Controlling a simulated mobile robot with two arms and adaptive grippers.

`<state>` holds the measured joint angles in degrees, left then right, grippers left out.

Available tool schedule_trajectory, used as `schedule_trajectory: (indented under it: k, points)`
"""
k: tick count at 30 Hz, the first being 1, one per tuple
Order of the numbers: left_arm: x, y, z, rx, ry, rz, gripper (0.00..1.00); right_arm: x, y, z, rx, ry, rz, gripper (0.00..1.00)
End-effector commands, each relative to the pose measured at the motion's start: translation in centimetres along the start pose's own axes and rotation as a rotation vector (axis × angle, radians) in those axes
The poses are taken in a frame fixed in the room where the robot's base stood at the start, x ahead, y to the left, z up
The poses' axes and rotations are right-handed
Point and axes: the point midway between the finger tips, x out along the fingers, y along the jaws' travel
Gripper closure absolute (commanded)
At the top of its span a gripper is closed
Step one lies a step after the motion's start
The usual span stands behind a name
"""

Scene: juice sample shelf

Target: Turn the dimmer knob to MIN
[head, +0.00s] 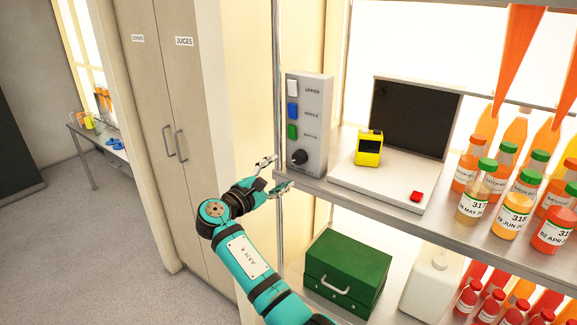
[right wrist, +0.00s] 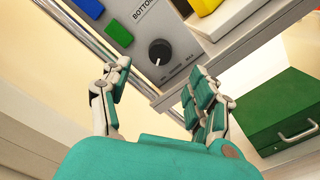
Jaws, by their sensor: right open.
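The dimmer knob (head: 299,157) is a black round dial low on the grey control panel (head: 318,125). Above it on the panel are a white, a blue and a green switch. In the right wrist view the knob (right wrist: 159,52) has a pale pointer line, with small lettering below it, including MAX at its right; the pointer's exact setting is too small to tell. My right gripper (head: 274,174) is open and empty, just below and left of the knob, apart from it. In the right wrist view its fingers (right wrist: 155,85) spread to either side below the knob. My left gripper is not in view.
A metal shelf post (head: 278,90) stands left of the panel. Right of it are a yellow device (head: 369,148) on a white base with a black screen (head: 415,115), and several juice bottles (head: 516,205). A green box (head: 347,268) sits on the shelf below.

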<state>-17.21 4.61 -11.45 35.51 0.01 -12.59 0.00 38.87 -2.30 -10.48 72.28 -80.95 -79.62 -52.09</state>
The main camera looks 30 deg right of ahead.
Motion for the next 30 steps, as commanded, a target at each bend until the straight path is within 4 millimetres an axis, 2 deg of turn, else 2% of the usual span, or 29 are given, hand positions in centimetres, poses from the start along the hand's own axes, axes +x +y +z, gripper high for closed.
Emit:
schedule_trajectory:
  k: [3,7,24,26,28,30]
  points:
    - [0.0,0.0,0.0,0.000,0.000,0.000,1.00,-1.9,0.0,0.0,0.000,0.002,-0.001,0.39]
    - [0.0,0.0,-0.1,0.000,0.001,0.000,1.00,-3.0,0.0,0.0,-0.001,0.001,0.000,0.39]
    - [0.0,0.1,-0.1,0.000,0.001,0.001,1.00,-3.3,-0.1,-0.1,-0.001,0.001,-0.001,0.39]
    - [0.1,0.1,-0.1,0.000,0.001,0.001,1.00,-3.3,-0.6,-0.5,-0.006,0.010,-0.002,0.39]
    - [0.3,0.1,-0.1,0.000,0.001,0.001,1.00,-3.2,-2.1,-1.7,-0.015,0.041,-0.010,0.39]
    - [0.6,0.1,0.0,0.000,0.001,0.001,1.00,-3.2,-4.7,-3.8,-0.031,0.097,-0.024,0.39]
